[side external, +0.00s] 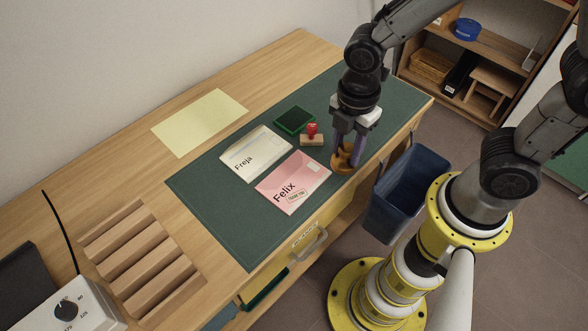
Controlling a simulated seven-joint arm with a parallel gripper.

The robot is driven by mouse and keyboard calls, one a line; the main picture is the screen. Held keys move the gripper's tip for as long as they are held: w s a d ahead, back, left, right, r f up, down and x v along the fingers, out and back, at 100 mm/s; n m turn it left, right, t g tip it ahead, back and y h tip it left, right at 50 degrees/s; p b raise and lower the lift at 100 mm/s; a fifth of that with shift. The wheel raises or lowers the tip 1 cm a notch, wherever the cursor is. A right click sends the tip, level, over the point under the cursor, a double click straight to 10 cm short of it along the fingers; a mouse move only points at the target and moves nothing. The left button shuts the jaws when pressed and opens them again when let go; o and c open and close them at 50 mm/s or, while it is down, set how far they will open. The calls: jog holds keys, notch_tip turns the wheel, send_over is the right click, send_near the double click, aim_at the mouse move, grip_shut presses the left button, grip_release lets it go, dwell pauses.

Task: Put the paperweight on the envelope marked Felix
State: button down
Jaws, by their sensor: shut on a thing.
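A pink envelope (308,181) marked Felix lies flat on the green desk mat, with a small stamped box near its lower edge. My gripper (347,153) points down over the mat, to the right of the Felix envelope. It is shut on a brass-coloured paperweight (343,162), whose upper part is partly hidden by the fingers. The paperweight is beside the envelope, near the mat's front edge; I cannot tell whether it touches the mat.
A cream envelope (266,145) marked Freja lies left of Felix. A red-knobbed stamp (312,134) and a green ink pad (294,120) stand behind. The green mat (233,232) is clear at front left. A blue bin (408,190) stands below the desk's front edge.

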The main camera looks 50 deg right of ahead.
jog(key=w+a+f, duration=0.1)
jog(key=w+f, duration=0.1)
jog(key=w, duration=0.1)
jog(key=w+a+f, duration=0.1)
jog(key=w+f, duration=0.1)
jog(key=w, duration=0.1)
jog(key=w+a+f, duration=0.1)
jog(key=w+f, duration=0.2)
jog(key=shift+w+a+f, duration=0.1)
jog(key=shift+w+a, duration=0.05)
jog(key=shift+a, duration=0.15)
jog(key=shift+w+a+f, duration=0.2)
jog(key=shift+w+f, duration=0.3)
jog(key=shift+f, duration=0.1)
jog(key=shift+w+f, duration=0.15)
jog(key=shift+f, duration=1.5)
jog(key=shift+f, duration=0.15)
jog(key=shift+c, duration=2.3)
grip_release()
